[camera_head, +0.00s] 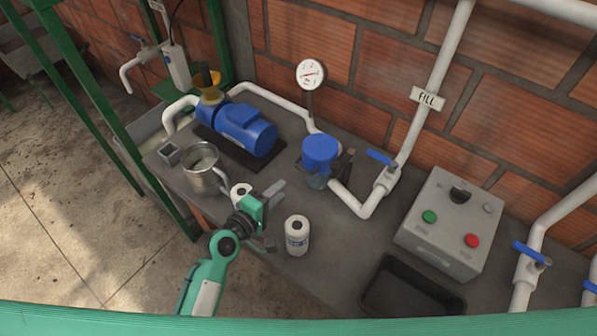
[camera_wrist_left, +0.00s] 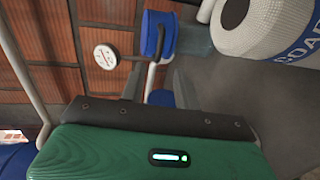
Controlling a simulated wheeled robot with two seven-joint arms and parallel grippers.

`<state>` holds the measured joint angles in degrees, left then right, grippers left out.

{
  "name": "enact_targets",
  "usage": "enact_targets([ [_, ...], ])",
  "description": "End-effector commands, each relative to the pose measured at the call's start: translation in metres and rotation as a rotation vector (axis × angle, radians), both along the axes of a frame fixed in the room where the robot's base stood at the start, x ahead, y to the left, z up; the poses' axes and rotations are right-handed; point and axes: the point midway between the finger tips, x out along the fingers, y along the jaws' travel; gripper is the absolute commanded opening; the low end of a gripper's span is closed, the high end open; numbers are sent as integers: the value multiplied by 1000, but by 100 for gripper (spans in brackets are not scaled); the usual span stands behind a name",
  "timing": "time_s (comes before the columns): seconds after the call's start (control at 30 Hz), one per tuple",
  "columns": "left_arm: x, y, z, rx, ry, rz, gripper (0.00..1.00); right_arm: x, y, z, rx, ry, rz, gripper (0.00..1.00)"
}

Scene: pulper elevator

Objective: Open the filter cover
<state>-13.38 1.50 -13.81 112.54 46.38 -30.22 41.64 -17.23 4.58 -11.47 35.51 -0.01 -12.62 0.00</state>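The filter has a round blue cover (camera_head: 320,149) over a clear bowl (camera_head: 317,180), on the white pipe at the middle of the bench. The cover is seated on the bowl. In the left wrist view the blue cover (camera_wrist_left: 158,34) shows beyond the fingers. My left gripper (camera_head: 274,216) is open and empty, its fingers apart, short of the filter and to its lower left. My right gripper is not in view.
A metal jug (camera_head: 201,168) and blue pump (camera_head: 245,130) are to the left. A blue-handled valve (camera_head: 382,159), control box (camera_head: 451,222) and black tray (camera_head: 372,296) are to the right.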

Motion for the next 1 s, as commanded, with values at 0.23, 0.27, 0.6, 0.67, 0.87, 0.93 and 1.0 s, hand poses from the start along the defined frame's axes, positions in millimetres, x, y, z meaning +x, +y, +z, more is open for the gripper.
enact_targets([
  [0.23,41,-29,-7,2,-1,0,32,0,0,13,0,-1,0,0],
  [0.27,45,-32,-8,2,0,0,32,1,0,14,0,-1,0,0],
  [0.6,72,-52,-17,3,0,0,32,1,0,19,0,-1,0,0],
  [0.67,73,-54,-18,3,0,0,32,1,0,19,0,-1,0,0],
  [0.87,74,-54,-19,4,0,-1,32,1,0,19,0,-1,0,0],
  [0.93,74,-54,-18,4,0,-1,32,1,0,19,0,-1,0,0],
  [1.0,74,-54,-18,4,0,-1,20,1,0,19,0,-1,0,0],
])
